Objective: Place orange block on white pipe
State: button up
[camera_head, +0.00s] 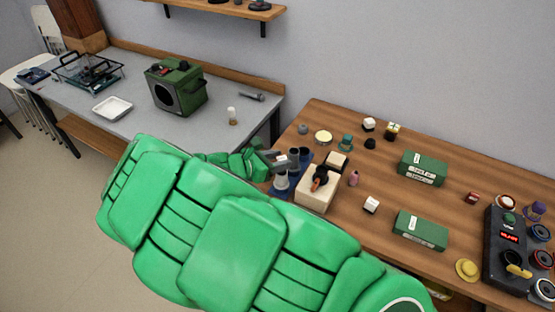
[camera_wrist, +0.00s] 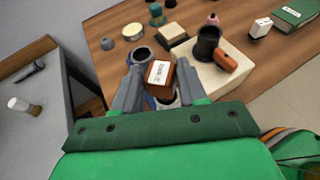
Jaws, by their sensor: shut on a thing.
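My gripper (camera_wrist: 158,82) is shut on an orange-brown block with a white label, the orange block (camera_wrist: 160,84). In the head view my gripper (camera_head: 280,160) holds it over the blue pipe stand (camera_head: 268,190); mostly the block's pale label shows there. A whitish pipe (camera_head: 281,182) stands upright just below the block. In the wrist view a pale rim, probably this pipe, shows partly under the block; whether they touch I cannot tell. Grey pipes (camera_head: 307,154) stand beside it, one showing at the left finger in the wrist view (camera_wrist: 142,57).
A cream block (camera_head: 312,198) stands close on the right, bearing a black cup-like part and an orange piece (camera_wrist: 226,62). Small items, green boxes (camera_head: 422,168) and a control panel (camera_head: 510,250) lie farther right. A grey table (camera_head: 140,112) stands left.

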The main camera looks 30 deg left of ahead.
jog(key=o, duration=1.1)
jog(key=shift+r, duration=0.1)
jog(key=v, duration=1.2)
